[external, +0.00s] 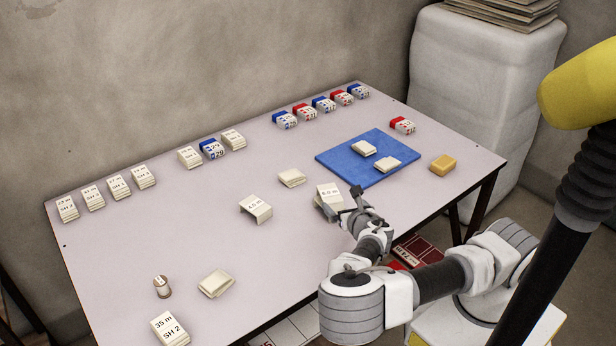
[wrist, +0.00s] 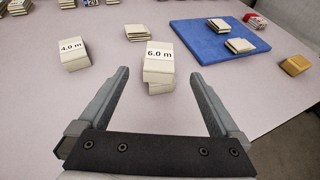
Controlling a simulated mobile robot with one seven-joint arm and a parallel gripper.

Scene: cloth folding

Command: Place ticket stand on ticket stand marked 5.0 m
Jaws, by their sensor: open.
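A cream folded stand marked 6.0 m (wrist: 159,54) rests on another cream stand (wrist: 157,78), whose marking I cannot read; the pair also shows in the external view (external: 329,191). A stand marked 4.0 m (wrist: 73,50) is to its left, and it shows in the external view (external: 256,206). I cannot read a 5.0 m marking on any stand. My gripper (wrist: 159,75) is open and empty, with its fingers wide apart on either side of the 6.0 m pile in the wrist view. In the external view my gripper (external: 350,203) is just right of that pile.
A blue mat (external: 340,172) carries two cream stacks, with a yellow block (external: 443,163) beside it. Red and blue labelled stacks (external: 322,104) line the back edge. A cream stack (external: 291,178) lies behind the pile. A spool (external: 162,287) stands at the left front. The middle left is clear.

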